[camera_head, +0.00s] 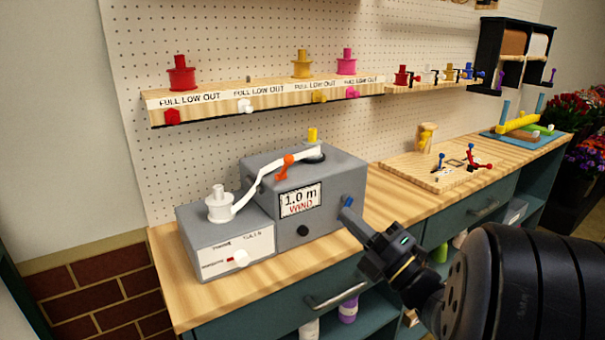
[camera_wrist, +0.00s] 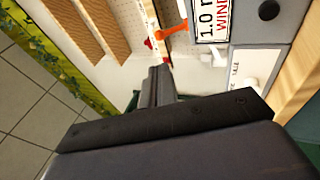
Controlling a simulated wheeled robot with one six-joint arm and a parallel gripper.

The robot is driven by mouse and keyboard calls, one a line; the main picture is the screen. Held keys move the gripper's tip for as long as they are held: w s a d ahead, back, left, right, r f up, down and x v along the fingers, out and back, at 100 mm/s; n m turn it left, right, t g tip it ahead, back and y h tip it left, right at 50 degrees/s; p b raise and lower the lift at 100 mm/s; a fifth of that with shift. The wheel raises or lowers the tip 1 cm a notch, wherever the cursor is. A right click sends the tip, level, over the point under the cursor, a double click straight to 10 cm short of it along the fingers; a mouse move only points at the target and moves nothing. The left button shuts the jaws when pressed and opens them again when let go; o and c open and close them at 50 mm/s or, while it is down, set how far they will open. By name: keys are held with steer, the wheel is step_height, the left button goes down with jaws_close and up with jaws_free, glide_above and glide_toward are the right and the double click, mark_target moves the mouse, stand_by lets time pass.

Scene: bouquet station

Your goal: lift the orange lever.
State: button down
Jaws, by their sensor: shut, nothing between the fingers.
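The orange lever (camera_head: 284,167) sits on the upper front of the grey machine (camera_head: 262,205), beside a white ribbon or strap. It also shows in the wrist view (camera_wrist: 172,30) near the top, left of the "1.0 m WIND" label. My gripper (camera_head: 350,218) is in front of the machine's right side, to the right of and lower than the lever. In the wrist view my gripper (camera_wrist: 160,72) has its dark fingers together and empty, with the lever beyond and apart from them.
A white spool (camera_head: 219,206) stands on the machine's left part. A blue knob (camera_head: 348,201) is by its right side. A shelf (camera_head: 270,97) with coloured spools hangs above. The wooden bench (camera_head: 375,210) is clear right of the machine, up to a board (camera_head: 440,178) with small tools.

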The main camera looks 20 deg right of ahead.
steer(key=p, duration=0.4)
glide_toward(285, 165)
steer(key=w+r, duration=0.1)
steer(key=w+a+r, duration=0.2)
steer(key=w, duration=0.1)
steer(key=shift+r, duration=0.3)
steer(key=shift+r, duration=0.1)
